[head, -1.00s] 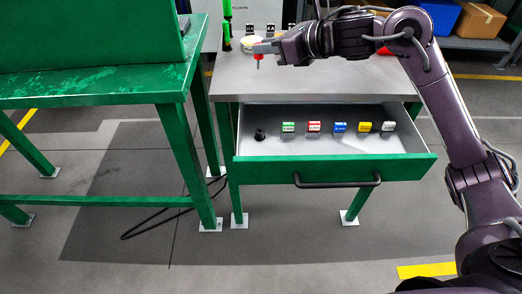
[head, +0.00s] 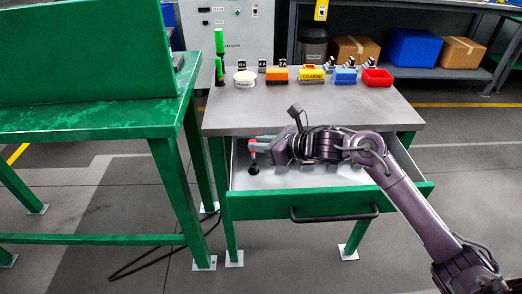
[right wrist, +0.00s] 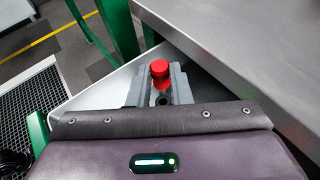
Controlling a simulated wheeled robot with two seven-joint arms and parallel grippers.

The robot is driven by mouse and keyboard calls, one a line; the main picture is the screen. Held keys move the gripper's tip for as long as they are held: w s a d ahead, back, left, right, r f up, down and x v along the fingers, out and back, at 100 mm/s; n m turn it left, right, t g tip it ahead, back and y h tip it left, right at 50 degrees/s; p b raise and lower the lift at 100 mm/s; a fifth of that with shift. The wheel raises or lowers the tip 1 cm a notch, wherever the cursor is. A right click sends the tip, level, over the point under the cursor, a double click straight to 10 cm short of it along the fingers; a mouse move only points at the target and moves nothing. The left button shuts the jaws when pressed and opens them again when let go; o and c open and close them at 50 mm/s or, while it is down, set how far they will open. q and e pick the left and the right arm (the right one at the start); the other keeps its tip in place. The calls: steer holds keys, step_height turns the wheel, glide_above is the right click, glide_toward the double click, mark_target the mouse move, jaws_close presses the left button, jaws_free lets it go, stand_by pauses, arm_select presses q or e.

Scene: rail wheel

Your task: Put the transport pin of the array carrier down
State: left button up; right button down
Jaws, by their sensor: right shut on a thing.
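The transport pin, with a red round head (right wrist: 160,70), is held between the two grey fingers of my right gripper (right wrist: 160,88). In the head view the right gripper (head: 262,146) is over the left part of the open drawer, with the red of the pin (head: 252,144) at its fingertips. A small black holder (head: 253,169) stands in the drawer just below the pin. I cannot tell whether the pin touches the holder or is in it. My left gripper is not in view.
The open green drawer (head: 300,207) sits under the grey tabletop (head: 300,115). A white round container (head: 244,78), an orange box (head: 276,75), a yellow box (head: 312,76), a blue box (head: 345,76) and a red bin (head: 377,78) line the table's back.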

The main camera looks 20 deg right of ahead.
step_height(320, 180, down, 2)
steer(key=shift+f, duration=0.2)
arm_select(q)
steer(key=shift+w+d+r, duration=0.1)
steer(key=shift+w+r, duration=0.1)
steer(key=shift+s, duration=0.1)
arm_select(e)
steer(key=shift+f+b, duration=0.15)
steer(key=shift+b, duration=0.15)
steer(key=c, duration=1.4)
jaws_free()
steer(key=shift+o, duration=0.4)
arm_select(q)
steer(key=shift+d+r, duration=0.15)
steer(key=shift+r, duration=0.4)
